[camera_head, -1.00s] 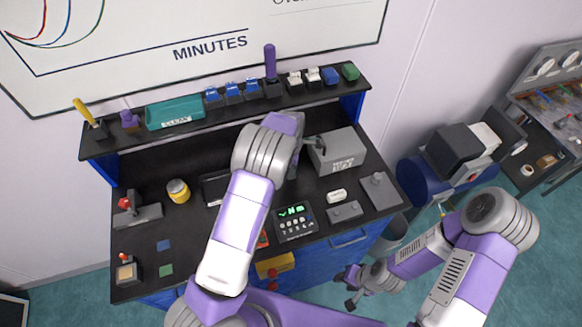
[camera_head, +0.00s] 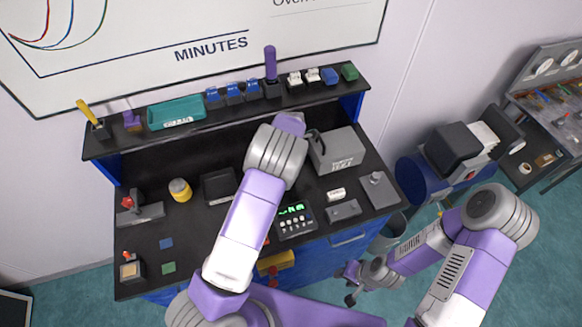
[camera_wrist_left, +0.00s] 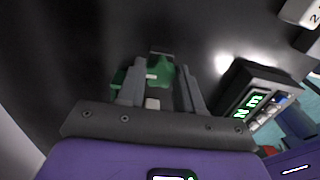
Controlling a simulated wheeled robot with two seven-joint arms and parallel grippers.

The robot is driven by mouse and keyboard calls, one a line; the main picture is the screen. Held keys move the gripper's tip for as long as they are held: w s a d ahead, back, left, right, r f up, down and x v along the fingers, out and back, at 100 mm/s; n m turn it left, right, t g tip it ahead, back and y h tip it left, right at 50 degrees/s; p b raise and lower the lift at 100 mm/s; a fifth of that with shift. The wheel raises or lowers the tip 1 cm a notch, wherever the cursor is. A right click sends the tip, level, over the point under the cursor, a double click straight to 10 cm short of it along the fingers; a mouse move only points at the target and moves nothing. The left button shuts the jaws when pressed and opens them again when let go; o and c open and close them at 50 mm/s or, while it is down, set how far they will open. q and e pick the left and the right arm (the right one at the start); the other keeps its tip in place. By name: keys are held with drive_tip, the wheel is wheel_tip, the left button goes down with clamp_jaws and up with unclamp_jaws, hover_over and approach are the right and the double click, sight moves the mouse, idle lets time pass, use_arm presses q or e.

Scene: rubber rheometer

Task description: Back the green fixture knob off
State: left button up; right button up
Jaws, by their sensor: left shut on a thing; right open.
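The green fixture knob (camera_wrist_left: 158,74) shows in the left wrist view, between the two grey fingers of my left gripper (camera_wrist_left: 160,92). The gripper is shut on it; a pale mark shows on the knob's face. In the head view the left wrist and hand (camera_head: 290,124) reach over the bench's middle and hide the knob and the fingertips. My right gripper (camera_head: 350,284) is open and empty, low in front of the bench's right side.
A torque display with green digits (camera_head: 295,220) stands right of my left forearm; it also shows in the left wrist view (camera_wrist_left: 252,104). A grey box (camera_head: 338,152) stands right of the left hand. The shelf (camera_head: 140,144) behind carries several small items.

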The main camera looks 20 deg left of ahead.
use_arm(q)
drive_tip(key=o, duration=0.9)
drive_tip(key=shift+f, duration=0.1)
drive_tip(key=m+b, duration=0.1)
drive_tip(key=m, duration=0.2)
drive_tip(key=shift+m, duration=0.3)
drive_tip(key=m+b, duration=0.1)
drive_tip(key=m, duration=0.4)
drive_tip(key=m+b, duration=0.1)
drive_tip(key=m, duration=0.8)
drive_tip(key=shift+m+b, duration=0.4)
drive_tip(key=shift+c, duration=0.3)
